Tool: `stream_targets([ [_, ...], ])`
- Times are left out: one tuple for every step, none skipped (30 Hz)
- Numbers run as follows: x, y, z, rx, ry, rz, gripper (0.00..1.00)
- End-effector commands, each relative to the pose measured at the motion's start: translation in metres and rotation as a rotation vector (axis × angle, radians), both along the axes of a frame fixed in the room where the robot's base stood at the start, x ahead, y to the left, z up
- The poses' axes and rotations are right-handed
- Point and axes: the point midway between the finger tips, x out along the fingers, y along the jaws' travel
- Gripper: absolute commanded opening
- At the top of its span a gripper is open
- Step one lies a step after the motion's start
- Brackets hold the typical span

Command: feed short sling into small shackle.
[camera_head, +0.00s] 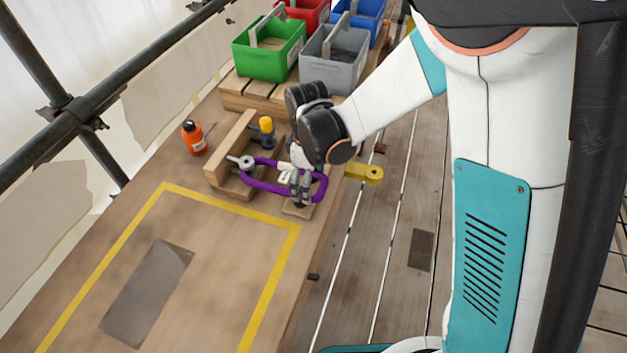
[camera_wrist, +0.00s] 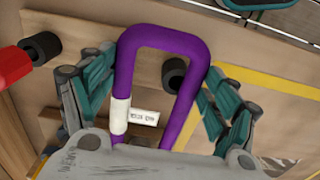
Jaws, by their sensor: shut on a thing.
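The short sling (camera_head: 262,188) is a purple loop with a white sleeve and a printed tag. My gripper (camera_head: 301,198) is shut on it at its right end in the head view, low over the bench. In the wrist view the sling (camera_wrist: 190,120) lies between my teal-padded fingers (camera_wrist: 150,98). The sling's left end is at a small grey metal fitting (camera_head: 246,162) on the wooden stand. This looks like the small shackle; I cannot tell whether the sling passes through it or only lies beside it.
The wooden stand (camera_head: 228,152) also has a yellow-topped fitting (camera_head: 266,125). An orange bottle (camera_head: 194,138) stands left. Green (camera_head: 268,52) and grey (camera_head: 333,56) bins stand behind.

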Motion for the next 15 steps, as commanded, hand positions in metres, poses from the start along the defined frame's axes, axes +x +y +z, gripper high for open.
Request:
stream_targets([
  [0.001, 0.002, 0.0, 0.0, 0.0, 0.001, 0.53],
  [0.001, 0.004, 0.0, 0.0, 0.0, 0.0, 0.53],
  [0.002, 0.005, 0.0, 0.0, 0.0, 0.0, 0.53],
  [0.002, 0.007, 0.0, 0.0, 0.0, 0.0, 0.53],
  [0.003, 0.008, 0.0, 0.0, 0.0, 0.0, 0.53],
  [0.003, 0.01, 0.0, 0.0, 0.0, 0.0, 0.53],
  [0.004, 0.011, 0.0, 0.0, 0.0, 0.0, 0.53],
  [0.004, 0.012, 0.0, 0.0, 0.0, 0.0, 0.53],
  [0.005, 0.014, 0.0, 0.0, 0.0, 0.0, 0.53],
  [0.005, 0.015, 0.0, 0.0, 0.0, 0.0, 0.53],
  [0.006, 0.017, 0.0, 0.0, 0.0, 0.001, 0.53],
  [0.006, 0.018, 0.0, 0.0, 0.0, 0.001, 0.53],
  [0.007, 0.02, 0.0, 0.0, 0.0, 0.001, 0.53],
  [0.007, 0.021, 0.0, 0.0, 0.0, 0.001, 0.53],
  [0.008, 0.022, 0.0, 0.0, 0.0, 0.001, 0.53],
])
